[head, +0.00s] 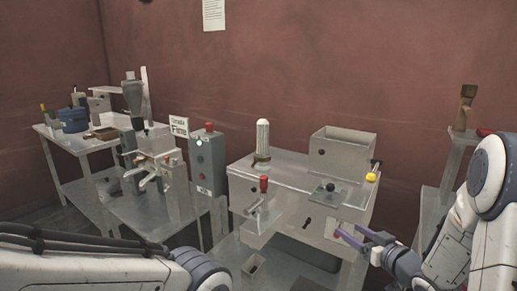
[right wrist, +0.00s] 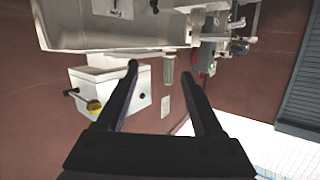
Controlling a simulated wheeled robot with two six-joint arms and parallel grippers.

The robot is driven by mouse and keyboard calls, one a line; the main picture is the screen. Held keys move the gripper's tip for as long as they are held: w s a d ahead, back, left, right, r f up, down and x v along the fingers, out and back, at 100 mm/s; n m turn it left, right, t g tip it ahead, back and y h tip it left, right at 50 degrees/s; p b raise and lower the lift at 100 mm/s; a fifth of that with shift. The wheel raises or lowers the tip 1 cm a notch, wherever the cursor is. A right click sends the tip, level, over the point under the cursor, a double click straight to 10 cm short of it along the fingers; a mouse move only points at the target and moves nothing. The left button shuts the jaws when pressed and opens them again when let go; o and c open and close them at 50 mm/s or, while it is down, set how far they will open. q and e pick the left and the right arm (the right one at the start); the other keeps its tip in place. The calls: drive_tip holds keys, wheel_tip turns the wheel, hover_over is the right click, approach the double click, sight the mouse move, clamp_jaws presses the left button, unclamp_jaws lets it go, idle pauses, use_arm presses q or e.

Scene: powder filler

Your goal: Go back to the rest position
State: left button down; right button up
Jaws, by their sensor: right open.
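My right gripper (head: 356,240) is in front of the right end of the powder filler (head: 300,185), low beside its front face. In the right wrist view its two dark fingers (right wrist: 159,72) stand well apart with nothing between them. The filler is a pale metal machine with a square hopper (head: 343,153), a ribbed white cylinder (head: 262,138) and a yellow knob (head: 371,177). The hopper also shows in the right wrist view (right wrist: 115,92), where the picture is upside down. My left arm crosses the bottom left, but its gripper is out of the picture.
A grey control box (head: 207,160) with a red button stands left of the filler. Farther left are another machine (head: 160,160) and a side table (head: 75,143) with a blue pot (head: 73,119). A stand (head: 450,170) is at the right, close to my right arm.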

drive_tip(key=s+a+n+g+h+p, duration=0.1)
drive_tip(key=s+a+g+h, duration=0.1)
drive_tip(key=s+a+g, duration=0.4)
drive_tip(key=s+a+n+g+h+p, duration=0.1)
drive_tip(key=s+a+h, duration=0.15)
drive_tip(key=a, duration=0.55)
drive_tip(key=s+a+r+n+g, duration=0.1)
drive_tip(key=s+a+g, duration=0.2)
drive_tip(key=s, duration=0.9)
drive_tip(key=s+a+r+n+g+p, duration=0.1)
drive_tip(key=s+a+g, duration=0.2)
drive_tip(key=s, duration=0.9)
drive_tip(key=shift+a+g, duration=0.2)
drive_tip(key=shift+g, duration=0.6)
